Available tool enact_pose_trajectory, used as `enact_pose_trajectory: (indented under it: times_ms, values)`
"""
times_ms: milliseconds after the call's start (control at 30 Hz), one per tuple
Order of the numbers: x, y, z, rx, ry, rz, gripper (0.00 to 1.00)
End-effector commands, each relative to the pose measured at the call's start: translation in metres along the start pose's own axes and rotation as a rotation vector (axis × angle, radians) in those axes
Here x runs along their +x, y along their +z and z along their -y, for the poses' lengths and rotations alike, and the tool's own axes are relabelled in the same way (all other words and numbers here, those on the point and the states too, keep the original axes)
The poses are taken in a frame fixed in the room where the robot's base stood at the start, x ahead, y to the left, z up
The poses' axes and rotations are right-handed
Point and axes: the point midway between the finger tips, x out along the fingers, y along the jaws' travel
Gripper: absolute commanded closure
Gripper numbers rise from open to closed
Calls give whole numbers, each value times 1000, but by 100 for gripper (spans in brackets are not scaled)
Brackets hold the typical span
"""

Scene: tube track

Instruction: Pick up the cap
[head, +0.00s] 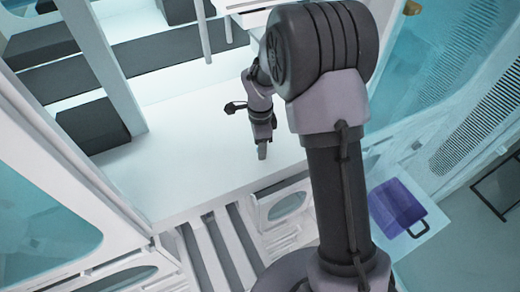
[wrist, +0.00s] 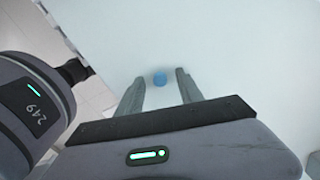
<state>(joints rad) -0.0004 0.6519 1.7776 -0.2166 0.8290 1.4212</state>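The cap is a small blue round piece (wrist: 160,79) lying on the white surface in the wrist view. It sits between and a little beyond the two fingertips of my gripper (wrist: 159,76), with white surface showing on both sides of it. The fingers are spread apart and nothing is between them in contact. In the head view my gripper (head: 262,152) points down over the white counter (head: 190,180), near its front edge. The cap does not show in the head view; my arm or gripper may hide it.
A dark box (head: 93,125) stands at the left of the counter beside a white upright post (head: 105,60). Thin white rods (head: 204,35) hang near the back. A purple case (head: 397,207) lies at the lower right, off the counter. The counter around my gripper is clear.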

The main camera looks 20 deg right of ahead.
Motion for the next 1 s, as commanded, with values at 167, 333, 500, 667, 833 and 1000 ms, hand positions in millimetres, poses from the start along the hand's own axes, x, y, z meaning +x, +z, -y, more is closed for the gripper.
enact_pose_trajectory:
  times_ms: [167, 333, 500, 667, 833, 1000]
  values:
    - [0, 0, 0, 0, 0, 0, 90]
    - [0, 0, 0, 0, 0, 0, 100]
    - [0, 0, 0, -1, 0, 0, 100]
    - [-18, 0, 1, -1, -4, 0, 100]
    - [-66, 0, 1, -1, -5, 1, 100]
    - [-95, 0, 0, -1, -1, 0, 100]
